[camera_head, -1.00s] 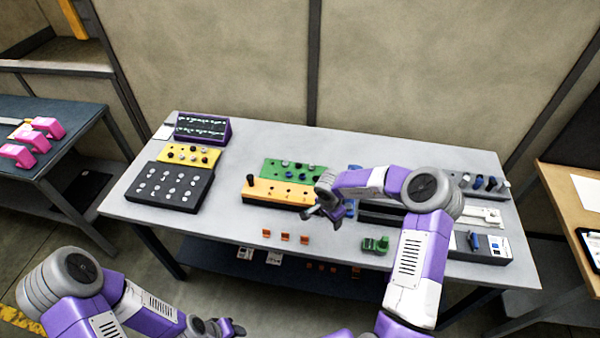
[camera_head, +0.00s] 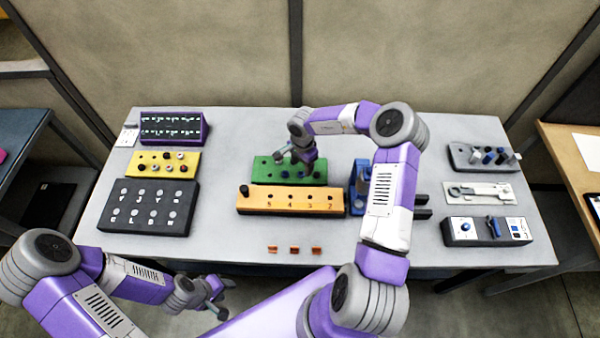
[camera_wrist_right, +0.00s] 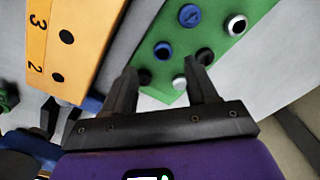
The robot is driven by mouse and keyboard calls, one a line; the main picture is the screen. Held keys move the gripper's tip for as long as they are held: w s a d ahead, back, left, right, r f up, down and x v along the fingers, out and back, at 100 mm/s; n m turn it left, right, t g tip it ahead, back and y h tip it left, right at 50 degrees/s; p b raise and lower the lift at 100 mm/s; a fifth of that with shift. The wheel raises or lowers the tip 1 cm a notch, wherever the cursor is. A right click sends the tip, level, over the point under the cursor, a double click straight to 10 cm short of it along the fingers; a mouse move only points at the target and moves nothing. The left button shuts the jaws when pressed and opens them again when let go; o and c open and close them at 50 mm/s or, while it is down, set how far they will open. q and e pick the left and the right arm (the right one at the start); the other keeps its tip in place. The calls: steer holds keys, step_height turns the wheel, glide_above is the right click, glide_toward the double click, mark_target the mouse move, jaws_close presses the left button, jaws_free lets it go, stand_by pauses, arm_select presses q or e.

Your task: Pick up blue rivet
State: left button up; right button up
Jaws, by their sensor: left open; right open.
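Blue rivets stand in a green block (camera_head: 262,172). In the right wrist view, one blue rivet (camera_wrist_right: 163,50) is near the middle of the green block (camera_wrist_right: 225,62), and another blue rivet (camera_wrist_right: 189,14) is at its far edge. My right gripper (camera_wrist_right: 160,76) is open, its fingers reaching over the near part of the block with nothing gripped. In the head view, my right gripper (camera_head: 297,156) hangs over the block's middle and hides part of it. My left gripper (camera_head: 222,296) is open and empty, in front of the table.
An orange numbered block (camera_head: 290,200) lies just in front of the green block. A blue device (camera_head: 359,182) stands to its right, partly behind my right arm. A yellow block (camera_head: 165,163) and a dark lettered board (camera_head: 148,207) are at left. Small orange pieces (camera_head: 295,250) lie near the front edge.

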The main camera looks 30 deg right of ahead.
mark_target(301, 173)
steer(key=f, duration=0.4)
steer(key=shift+w+a+f, duration=0.1)
steer(key=shift+w+a, duration=0.1)
steer(key=shift+f, duration=0.4)
steer(key=shift+c, duration=0.5)
jaws_close()
step_height(301, 173, up, 18)
steer(key=p, duration=0.1)
